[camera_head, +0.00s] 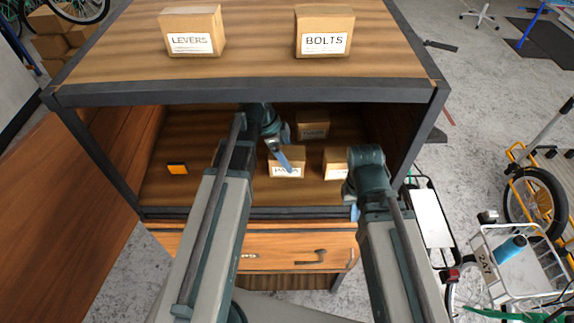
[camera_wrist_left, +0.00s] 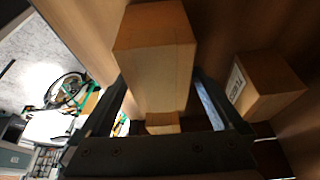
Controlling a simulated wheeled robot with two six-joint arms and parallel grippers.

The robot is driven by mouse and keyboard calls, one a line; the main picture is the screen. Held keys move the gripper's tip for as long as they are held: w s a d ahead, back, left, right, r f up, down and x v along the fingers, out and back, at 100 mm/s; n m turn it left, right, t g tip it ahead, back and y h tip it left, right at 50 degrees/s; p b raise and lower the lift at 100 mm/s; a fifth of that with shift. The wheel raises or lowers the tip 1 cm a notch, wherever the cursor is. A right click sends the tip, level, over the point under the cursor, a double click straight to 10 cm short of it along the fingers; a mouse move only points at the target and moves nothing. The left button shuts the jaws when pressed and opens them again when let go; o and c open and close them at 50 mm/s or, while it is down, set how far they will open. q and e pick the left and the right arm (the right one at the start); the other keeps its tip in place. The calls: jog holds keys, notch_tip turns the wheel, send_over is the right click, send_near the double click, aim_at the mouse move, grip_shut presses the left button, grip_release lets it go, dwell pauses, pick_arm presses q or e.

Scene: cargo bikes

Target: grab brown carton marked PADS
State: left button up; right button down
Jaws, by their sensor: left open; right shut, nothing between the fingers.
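The brown carton marked PADS (camera_head: 288,172) stands on the shelf inside the cabinet; a finger partly covers its label and top. My left gripper (camera_head: 284,156) is open and reaches in from above, with its fingers at this carton. In the left wrist view, a plain-sided carton (camera_wrist_left: 158,75) shows between the open fingers (camera_wrist_left: 165,100). No label is readable on it, so I cannot confirm which carton it is. My right gripper (camera_head: 355,211) is shut and empty at the shelf's front edge, largely hidden by its wrist.
Another carton (camera_head: 334,165) stands right of PADS, partly behind my right wrist. One more carton (camera_head: 313,126) stands behind. An orange item (camera_head: 177,169) lies at the shelf's left. LEVERS (camera_head: 192,30) and BOLTS (camera_head: 323,31) cartons stand on the cabinet top (camera_head: 255,65). Drawers are below.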

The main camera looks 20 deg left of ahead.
pick_arm(q)
jog(key=b+x, duration=0.1)
jog(key=x, duration=0.1)
jog(key=shift+d+f, duration=0.15)
jog(key=shift+f, duration=0.15)
pick_arm(e)
notch_tip(320, 180, down, 2)
jog(key=shift+f, duration=0.15)
pick_arm(q)
jog(key=shift+r, duration=0.1)
jog(key=shift+f+b, duration=0.25)
jog(key=shift+b, duration=0.15)
pick_arm(e)
jog(key=shift+f, duration=0.25)
pick_arm(q)
jog(key=shift+c, duration=0.2)
grip_shut()
